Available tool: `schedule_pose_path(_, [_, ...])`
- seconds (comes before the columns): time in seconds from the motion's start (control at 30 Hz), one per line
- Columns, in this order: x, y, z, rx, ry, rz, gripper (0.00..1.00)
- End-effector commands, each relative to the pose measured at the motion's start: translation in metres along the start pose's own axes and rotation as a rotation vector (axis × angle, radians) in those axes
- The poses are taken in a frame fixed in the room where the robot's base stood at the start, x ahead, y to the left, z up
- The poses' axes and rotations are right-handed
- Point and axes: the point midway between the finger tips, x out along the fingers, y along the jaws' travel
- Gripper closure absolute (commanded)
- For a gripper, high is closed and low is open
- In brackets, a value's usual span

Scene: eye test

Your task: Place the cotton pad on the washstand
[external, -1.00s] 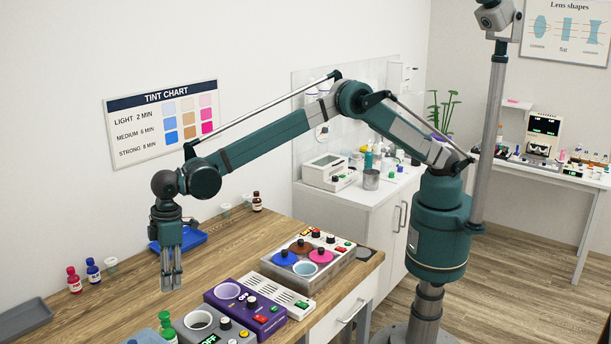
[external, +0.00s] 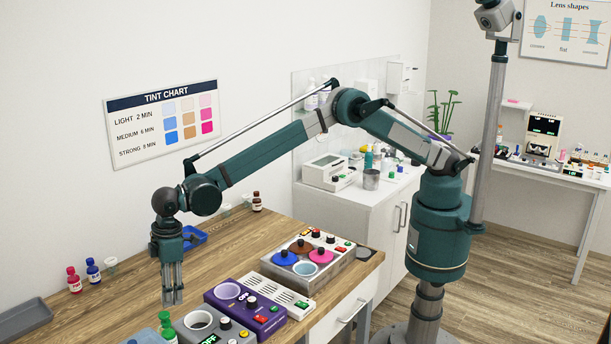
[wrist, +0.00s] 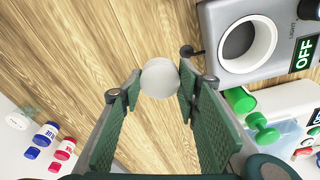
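A round white piece, which looks like the cotton pad (wrist: 160,77), shows in the wrist view between the two fingertips of my gripper (wrist: 160,90). The fingertips are at its left and right edges; I cannot tell whether they press on it or whether it rests on the wood. In the external view my gripper (external: 173,298) points straight down over the wooden table, left of the grey heater unit. I cannot make out the pad there. A white cabinet (external: 345,212) with a clear back panel, possibly the washstand, stands behind the table to the right.
Several items crowd the cabinet top.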

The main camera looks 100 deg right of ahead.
Motion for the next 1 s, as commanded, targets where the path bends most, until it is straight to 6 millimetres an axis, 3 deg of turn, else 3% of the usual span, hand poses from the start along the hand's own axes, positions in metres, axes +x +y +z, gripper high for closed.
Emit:
schedule_pose_path(0.17, [0.016, 0.0, 0.002, 0.0, 0.0, 0.0, 0.71])
schedule_pose_path(0.57, [0.019, 0.0, 0.002, 0.0, 0.0, 0.0, 0.71])
schedule_pose_path(1.0, [0.054, 0.0, 0.007, 0.0, 0.0, 0.0, 0.71])
